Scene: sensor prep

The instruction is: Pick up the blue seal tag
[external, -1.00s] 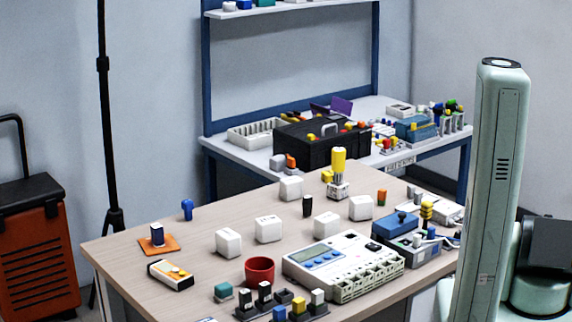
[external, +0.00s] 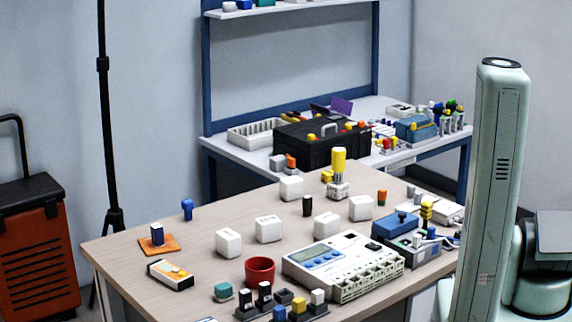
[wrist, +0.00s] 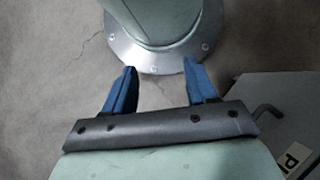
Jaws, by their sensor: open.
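A small blue piece (external: 187,209) that looks like the blue seal tag stands upright near the far left edge of the wooden table (external: 125,255). My gripper (wrist: 158,68) shows only in the wrist view. Its two blue fingers are apart with nothing between them, over the concrete floor and close to my own base. The gripper is far from the blue piece, which is not in the wrist view.
Left on the table, an orange pad (external: 173,246) holds a dark blue, white-topped block (external: 157,234). Several white cubes (external: 268,229), a red cup (external: 260,270) and a white device (external: 345,262) crowd the middle and front. A black tripod (external: 103,120) stands behind the left edge.

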